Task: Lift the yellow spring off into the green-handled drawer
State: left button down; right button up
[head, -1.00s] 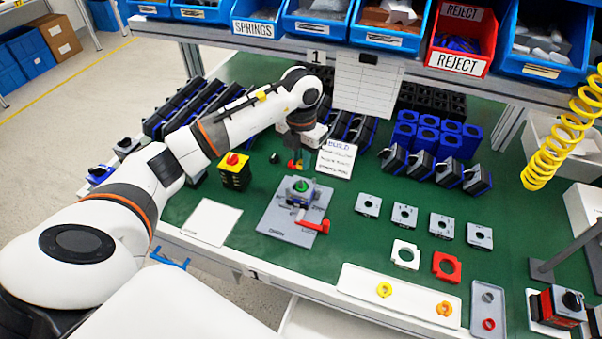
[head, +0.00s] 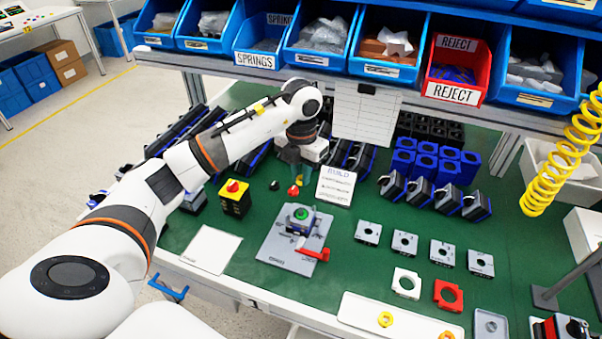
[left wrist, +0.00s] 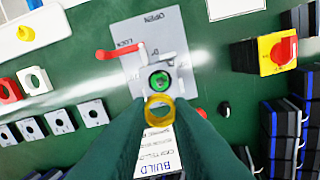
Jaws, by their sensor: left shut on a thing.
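The yellow spring (left wrist: 158,110) shows in the left wrist view as a ring between the green fingertips of my left gripper (left wrist: 160,106). The gripper is shut on it and holds it above the bench. In that view the spring lies just below the green button (left wrist: 159,81) of the switch in the grey fixture. In the head view my left gripper (head: 297,172) hangs behind the fixture (head: 283,248), left of the white BUILD card (head: 336,186); the spring is hard to make out there. I see no green-handled drawer. My right gripper is not in view.
A red knob (head: 293,190) and a black knob (head: 274,185) lie near the gripper. Grey plates (head: 404,243) and a white tray (head: 360,310) lie right. Blue bins (head: 318,45) and a red REJECT bin (head: 457,75) line the shelf.

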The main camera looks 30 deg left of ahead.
pick_arm(q)
notch_tip(320, 180, up, 7)
jog(key=p, duration=0.4)
dwell(0.8)
jog(key=shift+f, duration=0.1)
